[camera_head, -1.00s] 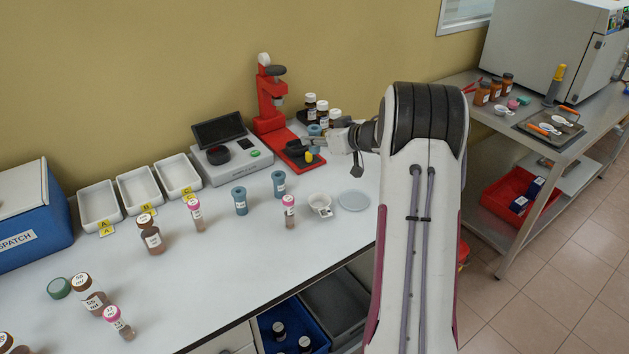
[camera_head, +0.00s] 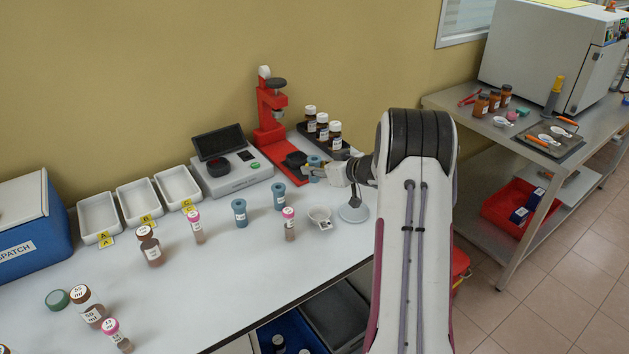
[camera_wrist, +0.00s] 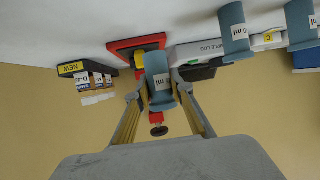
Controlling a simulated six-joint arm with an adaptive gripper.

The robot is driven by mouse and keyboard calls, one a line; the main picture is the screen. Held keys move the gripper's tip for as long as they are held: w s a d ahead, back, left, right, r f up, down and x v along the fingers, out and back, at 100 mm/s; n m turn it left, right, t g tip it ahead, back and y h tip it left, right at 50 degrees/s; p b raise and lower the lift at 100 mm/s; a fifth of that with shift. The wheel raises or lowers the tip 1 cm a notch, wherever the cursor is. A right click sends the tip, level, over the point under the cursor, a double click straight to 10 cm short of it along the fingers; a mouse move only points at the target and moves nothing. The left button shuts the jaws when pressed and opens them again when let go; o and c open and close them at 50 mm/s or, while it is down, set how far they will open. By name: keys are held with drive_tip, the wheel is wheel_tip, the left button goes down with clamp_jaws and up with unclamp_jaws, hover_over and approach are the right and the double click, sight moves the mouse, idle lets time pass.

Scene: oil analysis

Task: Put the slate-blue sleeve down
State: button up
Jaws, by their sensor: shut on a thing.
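My gripper (camera_head: 320,170) is shut on a slate-blue sleeve (camera_head: 314,162), in front of the red press. In the wrist view the held sleeve (camera_wrist: 158,75) shows its white label between the two fingers of my gripper (camera_wrist: 160,96). The head view shows only a little of this sleeve behind the fingers. I cannot tell whether its base touches the bench. Two other slate-blue sleeves stand upright on the bench to the left, one nearer (camera_head: 240,213) and one farther (camera_head: 279,197). They also show at the upper right of the wrist view (camera_wrist: 234,35).
The red press (camera_head: 269,115) and a grey scale (camera_head: 231,176) stand behind. A dark rack (camera_head: 340,150) of white-capped bottles is at the back right.

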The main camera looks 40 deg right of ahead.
sight(318, 180)
drive_tip(key=shift+f, duration=0.3)
drive_tip(key=shift+f, duration=1.9)
drive_tip(key=shift+f, duration=0.1)
drive_tip(key=o, duration=1.1)
drive_tip(key=shift+c, duration=0.2)
drive_tip(key=shift+s+d+r, duration=0.1)
drive_tip(key=shift+s+r, duration=0.25)
drive_tip(key=shift+s, duration=0.1)
drive_tip(key=v, duration=1.1)
